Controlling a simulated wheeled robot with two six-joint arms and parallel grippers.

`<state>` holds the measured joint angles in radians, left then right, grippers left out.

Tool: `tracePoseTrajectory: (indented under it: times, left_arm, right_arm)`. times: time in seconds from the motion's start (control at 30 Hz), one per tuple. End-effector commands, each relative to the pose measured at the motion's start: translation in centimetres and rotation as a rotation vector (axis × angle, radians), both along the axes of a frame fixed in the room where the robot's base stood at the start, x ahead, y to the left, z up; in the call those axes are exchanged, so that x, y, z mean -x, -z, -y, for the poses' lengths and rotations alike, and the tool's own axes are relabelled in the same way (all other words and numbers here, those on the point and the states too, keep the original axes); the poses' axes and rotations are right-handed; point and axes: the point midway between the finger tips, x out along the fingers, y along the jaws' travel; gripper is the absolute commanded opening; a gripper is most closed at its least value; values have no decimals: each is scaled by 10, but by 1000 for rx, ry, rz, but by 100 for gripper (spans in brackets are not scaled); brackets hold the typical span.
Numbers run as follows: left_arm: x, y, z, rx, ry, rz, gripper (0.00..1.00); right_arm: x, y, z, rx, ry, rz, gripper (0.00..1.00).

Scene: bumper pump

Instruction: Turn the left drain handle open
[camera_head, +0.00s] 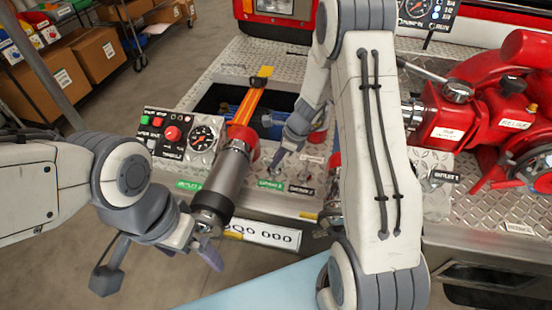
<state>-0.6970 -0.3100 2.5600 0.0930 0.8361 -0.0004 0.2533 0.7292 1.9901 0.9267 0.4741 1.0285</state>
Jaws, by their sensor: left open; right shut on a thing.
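My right gripper (281,150) reaches down to the bumper deck from above, in the middle of the head view. It is shut on what appears to be the left drain handle (275,163), a small grey lever above a green label (270,184). The fingers hide much of this lever, so its exact angle is hard to read. A second small lever (311,159) stands to its right, above a black label (301,189). My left gripper (192,258) is open and empty, low in front of the bumper, below a grey hose coupling.
The grey cylindrical coupling (225,180) with a red collar stands left of the levers. A gauge panel (180,138) with buttons is further left. A red pump (495,115) fills the right. Shelves with boxes (55,85) are at the back left.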

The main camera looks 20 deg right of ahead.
Motion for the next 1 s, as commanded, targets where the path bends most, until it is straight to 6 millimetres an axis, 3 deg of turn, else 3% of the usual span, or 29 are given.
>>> tracePoseTrajectory:
  times: [0.5, 1.0]
  left_arm:
    - [0, -29, 0, 0, 0, 0, 100]
    - [0, -42, 0, 0, 0, 0, 100]
  right_arm:
    - [-3, -3, 2, 0, -387, 0, 0]
    - [-6, -1, 1, 2, -864, 2, 0]
